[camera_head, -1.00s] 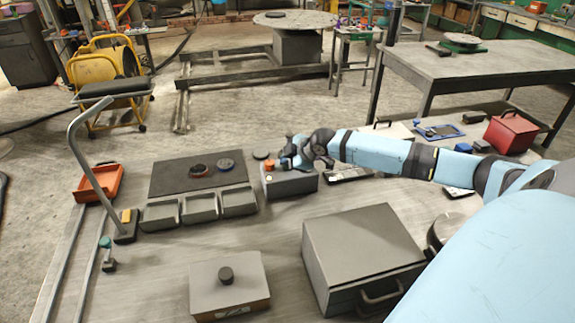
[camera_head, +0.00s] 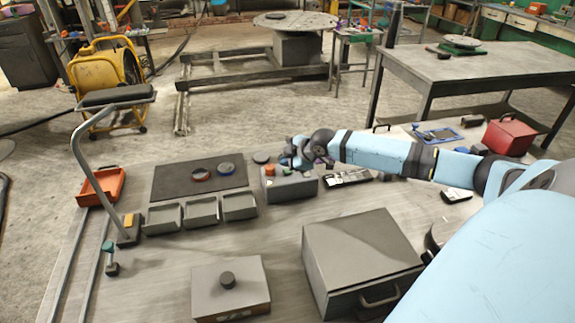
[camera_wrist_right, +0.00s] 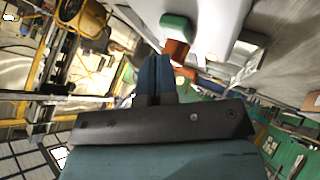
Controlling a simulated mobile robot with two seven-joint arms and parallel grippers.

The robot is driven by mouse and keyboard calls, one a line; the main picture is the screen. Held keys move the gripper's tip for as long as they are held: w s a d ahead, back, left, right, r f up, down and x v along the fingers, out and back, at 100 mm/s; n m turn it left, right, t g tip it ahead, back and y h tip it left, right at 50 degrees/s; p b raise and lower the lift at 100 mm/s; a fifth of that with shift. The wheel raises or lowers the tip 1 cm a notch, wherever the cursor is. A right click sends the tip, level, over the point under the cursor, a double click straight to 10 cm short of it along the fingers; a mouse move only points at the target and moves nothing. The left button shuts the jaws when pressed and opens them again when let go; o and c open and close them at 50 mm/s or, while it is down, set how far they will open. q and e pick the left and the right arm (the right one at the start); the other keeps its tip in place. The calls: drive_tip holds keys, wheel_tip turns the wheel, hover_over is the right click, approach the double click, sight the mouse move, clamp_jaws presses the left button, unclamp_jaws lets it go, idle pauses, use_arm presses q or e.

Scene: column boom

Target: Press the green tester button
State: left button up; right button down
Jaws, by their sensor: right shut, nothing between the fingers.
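The tester box (camera_head: 292,187) is a grey block on the bench with an orange button (camera_head: 269,171) on its left top. My right gripper (camera_head: 286,163) is over the top of the box, just right of the orange button. In the right wrist view its two blue fingers (camera_wrist_right: 153,72) are shut together with nothing between them. The green button (camera_wrist_right: 175,27) shows there ahead and right of the fingertips, beside the orange button (camera_wrist_right: 178,51). The fingertips look apart from both. In the head view my gripper hides the green button. My left gripper is out of view.
Left of the tester are a dark mat (camera_head: 172,182) and several grey trays (camera_head: 201,210). A large grey case (camera_head: 360,245) and a box with a knob (camera_head: 230,295) stand nearer. A bent post (camera_head: 98,178) rises at left. A red box (camera_head: 508,137) is far right.

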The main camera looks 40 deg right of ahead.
sight(287, 171)
drive_tip(key=shift+r, duration=0.1)
wheel_tip(287, 171, up, 4)
drive_tip(key=p, duration=0.4)
drive_tip(key=shift+r+p, duration=0.4)
drive_tip(key=shift+r, duration=0.05)
idle(0.4)
